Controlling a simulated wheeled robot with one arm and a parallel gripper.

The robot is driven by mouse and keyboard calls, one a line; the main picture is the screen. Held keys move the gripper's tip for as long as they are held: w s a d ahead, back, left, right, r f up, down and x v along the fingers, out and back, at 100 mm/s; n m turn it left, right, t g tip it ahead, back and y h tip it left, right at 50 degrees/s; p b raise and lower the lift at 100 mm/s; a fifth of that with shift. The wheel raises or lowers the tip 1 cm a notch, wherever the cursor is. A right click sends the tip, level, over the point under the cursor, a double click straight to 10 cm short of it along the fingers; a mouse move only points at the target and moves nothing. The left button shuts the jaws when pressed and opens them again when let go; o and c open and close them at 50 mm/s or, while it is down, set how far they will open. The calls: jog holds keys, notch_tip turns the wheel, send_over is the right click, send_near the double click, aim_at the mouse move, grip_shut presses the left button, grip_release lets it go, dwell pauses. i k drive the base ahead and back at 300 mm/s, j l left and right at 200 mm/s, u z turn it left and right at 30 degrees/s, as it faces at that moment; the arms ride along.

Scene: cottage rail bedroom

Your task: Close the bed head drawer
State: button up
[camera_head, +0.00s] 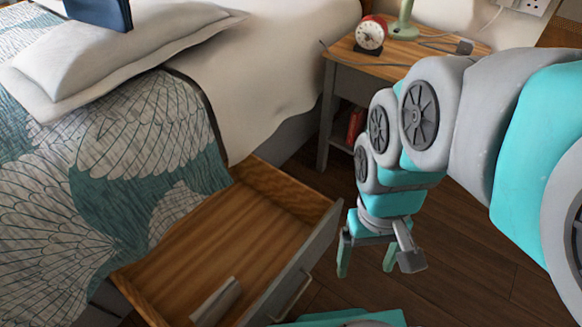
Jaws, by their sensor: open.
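The bed head drawer (225,243) is a wooden drawer with a grey front (312,250), pulled out from under the bed side. A metal handle (292,298) is on its front. A pale, partly visible item (215,301) lies inside it near the bottom of the view. My gripper (366,262) hangs pointing down to the right of the drawer's front, apart from it in the picture. Its two green fingers are spread, with nothing seen between them.
The bed (110,150) with a patterned cover fills the left. A bedside table (352,66) stands at the back, carrying a red alarm clock (371,35) and a green lamp base (404,22). Dark wooden floor (465,265) is open at the right.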

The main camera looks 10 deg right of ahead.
aim_at(267, 230)
jog(key=k+u, duration=0.15)
jog(key=u, duration=0.15)
jog(key=k+j+u, duration=0.1)
jog(key=u, duration=0.15)
jog(key=k+l+u, duration=0.1)
jog(key=k+u, duration=0.25)
jog(key=k, duration=0.4)
